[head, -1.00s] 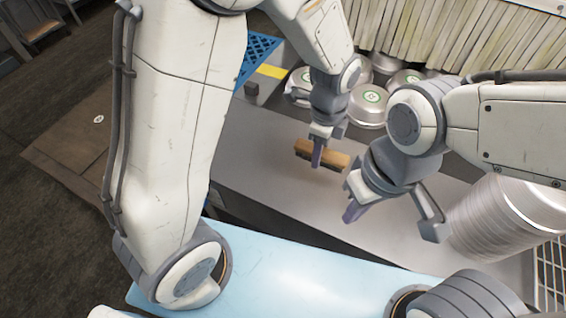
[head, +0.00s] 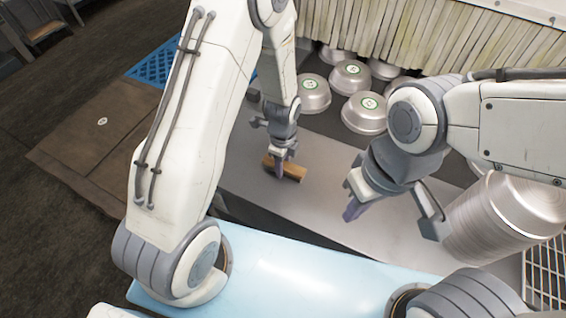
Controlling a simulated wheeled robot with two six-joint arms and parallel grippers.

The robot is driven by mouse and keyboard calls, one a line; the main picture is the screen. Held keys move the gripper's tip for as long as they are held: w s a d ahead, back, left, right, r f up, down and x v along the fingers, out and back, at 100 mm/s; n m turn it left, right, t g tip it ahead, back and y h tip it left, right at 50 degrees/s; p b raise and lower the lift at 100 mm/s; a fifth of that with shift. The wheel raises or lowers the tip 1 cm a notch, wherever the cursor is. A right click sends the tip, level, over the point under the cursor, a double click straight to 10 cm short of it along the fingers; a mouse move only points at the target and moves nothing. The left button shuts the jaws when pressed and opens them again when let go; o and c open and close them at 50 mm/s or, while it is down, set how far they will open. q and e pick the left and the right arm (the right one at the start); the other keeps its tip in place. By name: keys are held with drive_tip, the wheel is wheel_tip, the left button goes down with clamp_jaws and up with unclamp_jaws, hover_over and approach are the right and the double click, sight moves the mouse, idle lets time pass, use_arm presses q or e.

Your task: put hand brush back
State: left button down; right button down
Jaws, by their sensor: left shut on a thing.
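The hand brush (head: 296,172) has a brown wooden body and shows at the middle of the head view, over the grey metal counter (head: 325,205). My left gripper (head: 279,168) is shut on the brush from above, its finger crossing the brush near the middle. I cannot tell whether the brush touches the counter or hangs just above it. The underside of the brush is hidden. My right gripper (head: 392,218) is open and empty over the counter, to the right of the brush, with its fingers spread wide.
Several shiny metal pans (head: 350,76) with green labels stand behind the counter's back edge. A tall stack of metal pans (head: 505,215) stands at the right, close to my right gripper. A white wire rack (head: 544,275) is at the lower right. A blue crate (head: 152,66) is at the back left.

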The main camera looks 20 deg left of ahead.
use_arm(q)
drive_tip(key=shift+f, duration=0.1)
drive_tip(key=shift+f, duration=0.15)
drive_tip(key=shift+c, duration=2.2)
unclamp_jaws()
drive_tip(key=shift+r, duration=0.2)
